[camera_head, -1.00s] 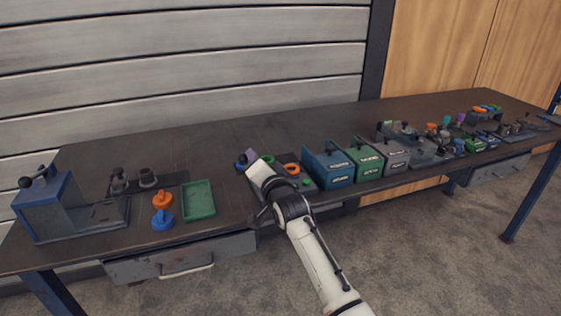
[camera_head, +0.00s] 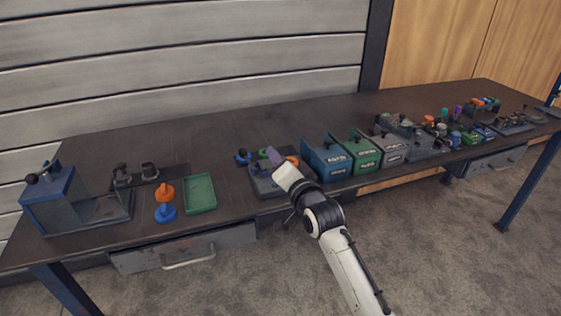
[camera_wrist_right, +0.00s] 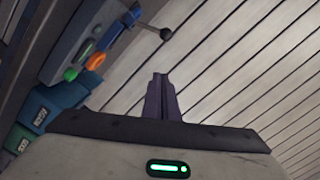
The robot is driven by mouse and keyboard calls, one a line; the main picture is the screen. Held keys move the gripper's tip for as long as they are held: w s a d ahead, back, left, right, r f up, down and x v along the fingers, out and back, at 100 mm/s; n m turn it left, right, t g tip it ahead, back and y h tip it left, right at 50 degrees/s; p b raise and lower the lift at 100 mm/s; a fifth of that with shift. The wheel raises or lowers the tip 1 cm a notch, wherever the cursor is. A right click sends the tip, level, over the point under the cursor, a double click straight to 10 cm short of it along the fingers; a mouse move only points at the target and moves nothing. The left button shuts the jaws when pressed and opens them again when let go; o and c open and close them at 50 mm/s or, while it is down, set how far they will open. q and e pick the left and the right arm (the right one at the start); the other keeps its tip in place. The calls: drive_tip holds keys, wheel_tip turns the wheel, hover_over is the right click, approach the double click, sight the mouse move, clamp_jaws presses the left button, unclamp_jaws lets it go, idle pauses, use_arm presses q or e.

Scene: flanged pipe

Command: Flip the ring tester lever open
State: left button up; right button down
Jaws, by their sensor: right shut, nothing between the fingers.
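The ring tester (camera_head: 262,183) is a grey box near the front edge of the bench in the head view, partly hidden behind my right gripper. In the right wrist view the tester (camera_wrist_right: 75,38) is at the upper left, tilted in the picture. Its lever, a thin rod with a dark ball end (camera_wrist_right: 166,33), sticks out to the right there. An orange ring (camera_wrist_right: 95,61) and green button sit beside it. My right gripper (camera_head: 275,155) has purple fingers, shut and empty, over the tester in the head view. The fingers (camera_wrist_right: 160,83) appear apart from the lever. My left gripper is not in view.
Blue, green and grey labelled bins (camera_head: 327,160) stand just right of the tester. A green tray (camera_head: 201,195), orange and blue knobbed parts and a blue-framed fixture (camera_head: 48,200) are to the left. The bench between tray and tester is clear.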

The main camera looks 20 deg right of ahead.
drive_tip(key=s, duration=0.3)
drive_tip(key=shift+s+r, duration=0.1)
idle(0.4)
